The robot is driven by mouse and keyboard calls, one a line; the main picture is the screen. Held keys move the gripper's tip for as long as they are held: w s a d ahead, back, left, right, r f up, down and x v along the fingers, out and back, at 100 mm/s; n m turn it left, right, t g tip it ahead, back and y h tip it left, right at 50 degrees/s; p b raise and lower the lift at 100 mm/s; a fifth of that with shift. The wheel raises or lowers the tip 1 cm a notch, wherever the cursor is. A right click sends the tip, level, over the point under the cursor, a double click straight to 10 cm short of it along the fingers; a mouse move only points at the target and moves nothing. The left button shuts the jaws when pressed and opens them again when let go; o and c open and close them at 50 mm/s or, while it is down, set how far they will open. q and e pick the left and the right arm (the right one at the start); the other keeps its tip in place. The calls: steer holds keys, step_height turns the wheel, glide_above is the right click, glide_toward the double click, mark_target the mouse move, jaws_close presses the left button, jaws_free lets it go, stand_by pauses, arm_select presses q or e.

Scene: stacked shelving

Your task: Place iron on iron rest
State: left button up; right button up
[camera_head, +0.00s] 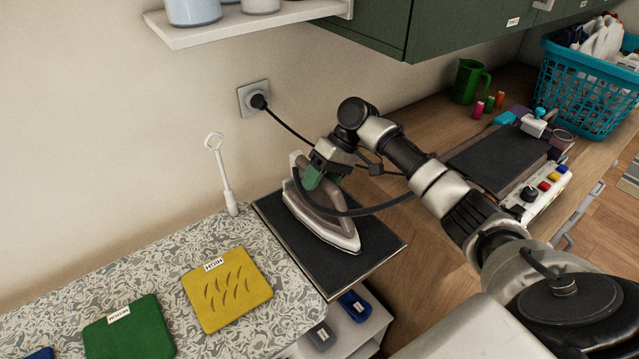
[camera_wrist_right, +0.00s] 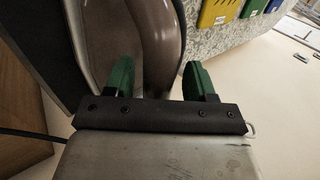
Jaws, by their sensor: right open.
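The iron (camera_head: 328,212), with a brownish handle and pale soleplate edge, stands on the dark iron rest (camera_head: 375,240) beside the patterned ironing board. It looks flat on the rest. My right gripper (camera_head: 318,178) is at the rear of the iron's handle. In the right wrist view the green fingers of the gripper (camera_wrist_right: 157,82) are apart, with the brown handle (camera_wrist_right: 158,40) between them. A gap shows between the handle and the right-hand finger. The iron rest (camera_wrist_right: 45,50) also shows at the left of that view. My left gripper is not seen.
The ironing board (camera_head: 150,270) carries a yellow pad (camera_head: 228,290) and a green pad (camera_head: 130,328). A black cord runs from the wall socket (camera_head: 255,98) behind my arm. A white upright holder (camera_head: 224,178) stands at the board's edge. A control panel (camera_head: 540,195) and blue basket (camera_head: 585,85) are right.

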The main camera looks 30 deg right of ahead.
steer(key=b+v, duration=0.1)
steer(key=v, duration=1)
steer(key=shift+d+r+b, duration=0.15)
steer(key=shift+r+b, duration=0.05)
steer(key=shift+b, duration=0.15)
